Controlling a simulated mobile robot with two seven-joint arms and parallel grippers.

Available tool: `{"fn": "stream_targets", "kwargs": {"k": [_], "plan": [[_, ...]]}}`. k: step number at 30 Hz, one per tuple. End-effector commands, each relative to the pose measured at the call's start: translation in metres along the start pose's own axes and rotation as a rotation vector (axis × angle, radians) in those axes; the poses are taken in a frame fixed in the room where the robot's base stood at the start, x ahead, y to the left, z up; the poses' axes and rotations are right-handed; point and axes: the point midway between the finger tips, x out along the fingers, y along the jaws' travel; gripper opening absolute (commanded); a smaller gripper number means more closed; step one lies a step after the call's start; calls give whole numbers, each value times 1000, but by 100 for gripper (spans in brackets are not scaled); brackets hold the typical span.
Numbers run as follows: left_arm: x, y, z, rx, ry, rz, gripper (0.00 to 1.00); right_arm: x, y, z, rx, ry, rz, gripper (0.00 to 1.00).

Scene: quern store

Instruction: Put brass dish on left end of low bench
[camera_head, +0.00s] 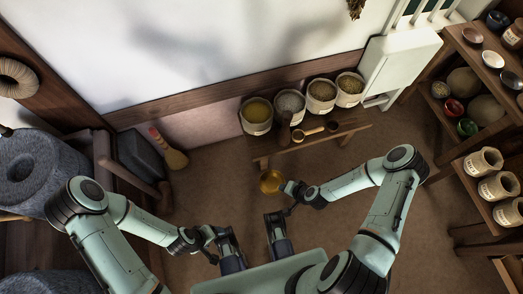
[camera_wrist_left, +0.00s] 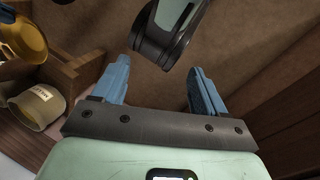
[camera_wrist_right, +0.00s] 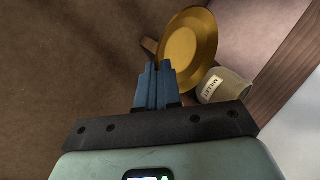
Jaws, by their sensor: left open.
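The brass dish (camera_head: 271,181) is off the floor in front of the low bench (camera_head: 345,133). My right gripper (camera_head: 285,187) is beside it, its fingers close together at the dish's rim. In the right wrist view the tilted dish (camera_wrist_right: 196,42) extends past the fingertips (camera_wrist_right: 158,72), which look shut on its edge; the contact is partly hidden. The dish also shows at the corner of the left wrist view (camera_wrist_left: 22,35). My left gripper (camera_wrist_left: 158,85) is open and empty, well apart from the dish.
Shelves with jars (camera_head: 485,161) stand right, a broom (camera_head: 175,158) left. The floor before the bench is clear.

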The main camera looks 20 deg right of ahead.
Motion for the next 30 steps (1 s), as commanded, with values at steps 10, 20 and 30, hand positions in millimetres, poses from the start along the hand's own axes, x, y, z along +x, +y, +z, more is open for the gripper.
{"fn": "stream_targets", "kwargs": {"k": [10, 20, 30], "plan": [[34, -10, -12, -3, 29, -1, 72, 24, 10, -35, 178, -63, -33, 0], [49, -16, -38, -9, 98, -5, 72, 66, -39, -93, 174, -62, -33, 0], [66, -24, -70, -16, 185, -11, 72, 106, -83, -147, 175, -62, -33, 0]]}}
